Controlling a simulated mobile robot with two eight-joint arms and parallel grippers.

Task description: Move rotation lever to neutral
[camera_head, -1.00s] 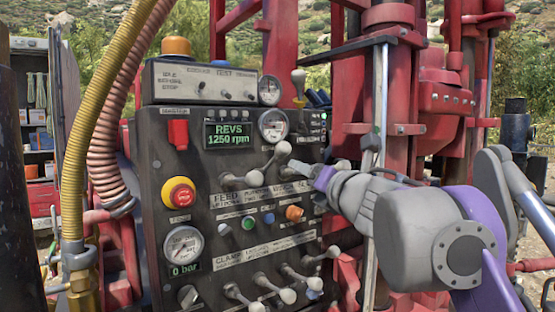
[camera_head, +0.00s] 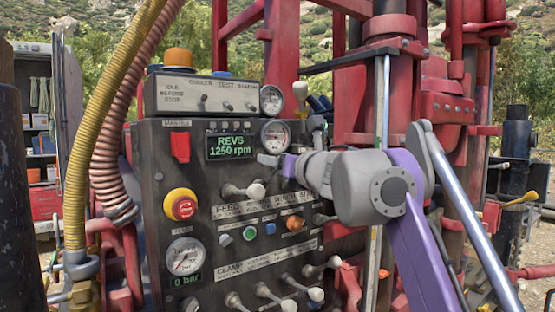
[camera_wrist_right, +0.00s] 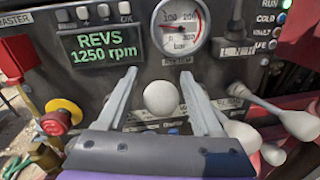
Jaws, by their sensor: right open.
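The control panel (camera_head: 155,215) carries several levers with white ball knobs; its display reads REVS 1250 rpm. My right gripper (camera_head: 272,160) is in front of the panel, below the round gauge. In the right wrist view, my right gripper (camera_wrist_right: 160,84) is open, with a white lever knob (camera_wrist_right: 161,98) showing between its fingers, which appear apart from it. I cannot read which lever is the rotation lever. One upper-row lever knob (camera_head: 255,190) shows just below the gripper; my gripper and arm hide others in that row. My left gripper is not in view.
More lever knobs (camera_wrist_right: 300,122) crowd the right of the wrist view. A red emergency button (camera_head: 180,205) and a pressure gauge (camera_head: 184,256) are on the panel's left. A lower row of levers (camera_head: 288,305) stands below. Red drill rig columns (camera_head: 455,90) rise at the right.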

